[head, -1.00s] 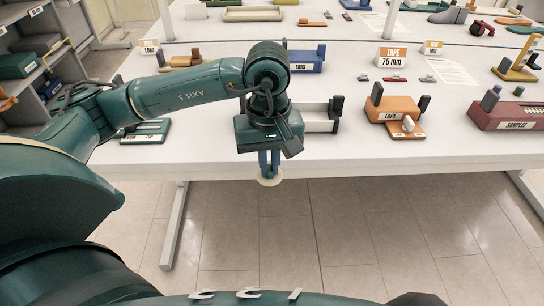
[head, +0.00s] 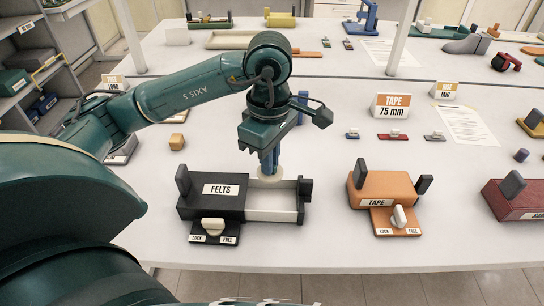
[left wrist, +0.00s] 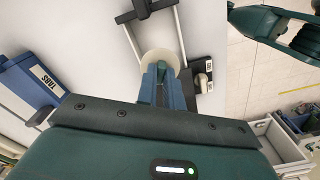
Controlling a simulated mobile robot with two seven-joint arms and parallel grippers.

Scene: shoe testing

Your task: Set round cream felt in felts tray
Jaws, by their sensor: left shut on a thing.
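The round cream felt (head: 267,178) is gripped between the blue fingers of my left gripper (head: 269,163). It also shows in the left wrist view (left wrist: 160,57), beyond the fingers (left wrist: 161,86). The felts tray is a black box labelled FELTS (head: 212,197) with a pale open compartment (head: 272,214) on its right. In the head view the felt overlaps the back edge of this compartment; in the left wrist view it appears between the tray's pale side walls. It looks held above the tray, but the exact height is unclear. My right gripper is not seen.
A black lock/free plate with a cream knob (head: 214,227) sits at the tray's front. An orange tape box (head: 383,187) stands to the right, a dark red box (head: 515,205) farther right. In the left wrist view a blue TABS box (left wrist: 28,88) is at left. The table front is clear.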

